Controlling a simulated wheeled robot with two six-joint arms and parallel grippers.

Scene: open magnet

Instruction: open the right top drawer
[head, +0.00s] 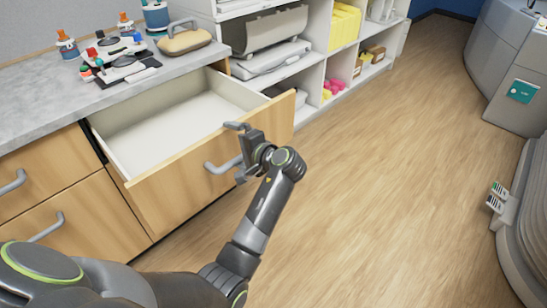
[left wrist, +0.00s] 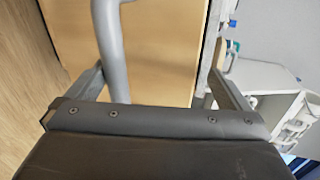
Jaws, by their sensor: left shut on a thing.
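The right top drawer (head: 195,158) has a light wood front and a pale, empty inside. It is pulled well out of the cabinet. Its grey bar handle (head: 222,166) is on the front; it also shows in the left wrist view (left wrist: 108,45), nearer the left finger. My left gripper (head: 238,152) is at the right end of this handle and shut on it, one finger above and one below. The gripper partly hides that end of the handle. My right gripper is not in view.
A grey counter (head: 40,107) above holds bottles, a tray of small items and a tan case (head: 184,40). Closed drawers (head: 80,215) lie left and below. White shelves (head: 305,75) stand beyond. The wood floor (head: 390,180) to the right is clear.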

